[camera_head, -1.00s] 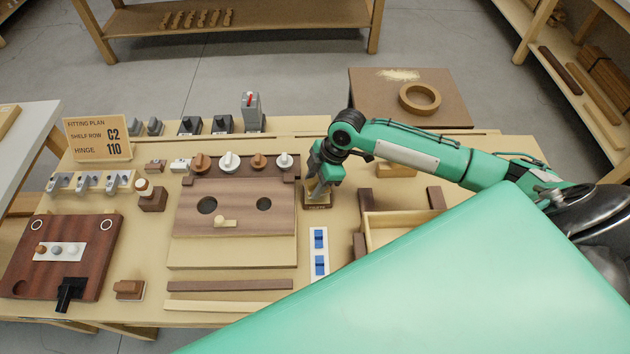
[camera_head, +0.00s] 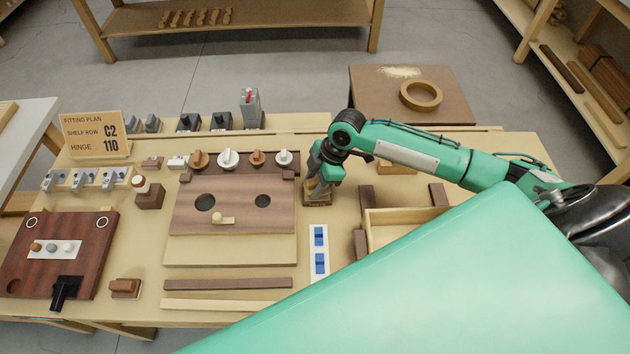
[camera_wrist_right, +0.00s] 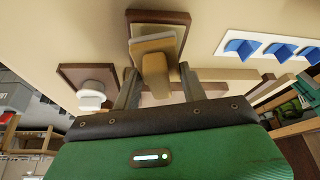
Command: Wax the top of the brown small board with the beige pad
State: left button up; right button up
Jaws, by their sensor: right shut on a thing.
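The brown small board (camera_head: 318,204) lies on the bench under my right gripper (camera_head: 319,184). In the right wrist view the board (camera_wrist_right: 172,17) shows as a dark-edged block behind the beige pad (camera_wrist_right: 154,43). The pad's tan handle sits between the fingertips of my right gripper (camera_wrist_right: 158,86), which is shut on it. The pad is over the board's top and hides most of it. Whether the pad touches the board or hovers just above it is hard to tell. My left gripper is not in view.
Left of the board is a panel (camera_head: 235,215) with two holes and a row of knobs behind it. A blue-switch strip (camera_head: 319,252) lies in front. An open wooden tray (camera_head: 405,215) and dark blocks stand to the right.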

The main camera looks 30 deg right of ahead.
aim_at(307, 182)
jog(key=shift+f, duration=0.5)
jog(key=shift+f, duration=0.1)
dwell(2.0)
notch_tip(307, 182, up, 7)
jog(key=p, duration=0.7)
dwell(0.4)
dwell(0.4)
